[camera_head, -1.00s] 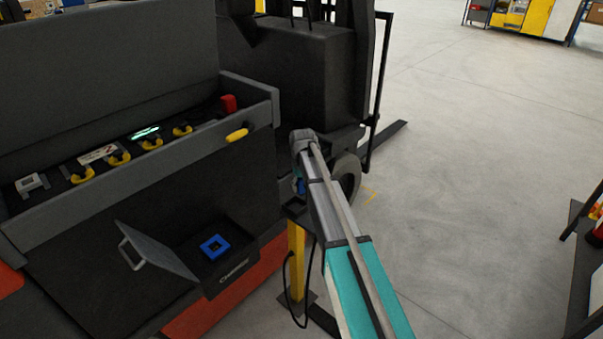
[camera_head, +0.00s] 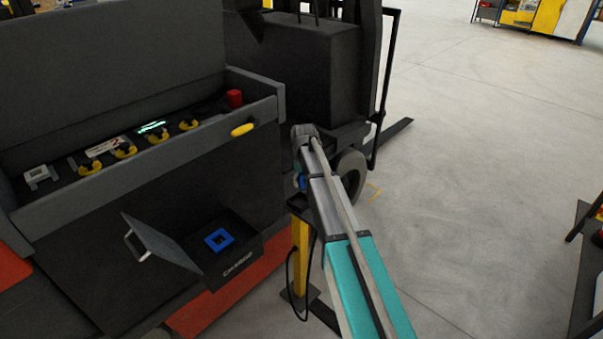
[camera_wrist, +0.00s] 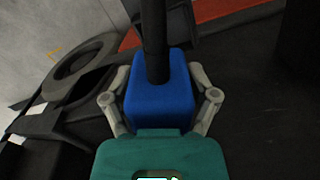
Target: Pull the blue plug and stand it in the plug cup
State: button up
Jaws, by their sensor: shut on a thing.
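The blue plug (camera_wrist: 160,98) sits between the two fingers of my gripper (camera_wrist: 160,102) in the wrist view. The fingers are shut on its sides. A thick black cable runs from the plug toward the top of that view. In the head view only a sliver of the blue plug (camera_head: 301,182) shows beside the arm end. A dark cup-like holder (camera_head: 297,202) tops a yellow post just below it; it looks like the plug cup, partly hidden by my arm. I cannot tell whether plug and holder touch.
An open dark box (camera_head: 238,266) with a raised lid (camera_head: 160,243) holds a blue square socket (camera_head: 219,239). A black cable (camera_head: 291,290) hangs by the post (camera_head: 300,250).

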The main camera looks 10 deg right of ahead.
aim_at(302, 189)
jog(key=shift+r, duration=0.1)
notch_tip(302, 189, up, 2)
jog(key=shift+a+r+n+p, duration=0.1)
jog(key=shift+a+n+p, duration=0.05)
jog(key=shift+n+p, duration=0.9)
jog(key=shift+s+a+r+n+p, duration=0.1)
jog(key=shift+a+r+n+p, duration=0.05)
jog(key=shift+r+n+p, duration=0.7)
jog(key=shift+f+b, duration=3.85)
jog(key=shift+f, duration=0.15)
jog(key=shift+f+b, duration=2.1)
jog(key=o, duration=1.2)
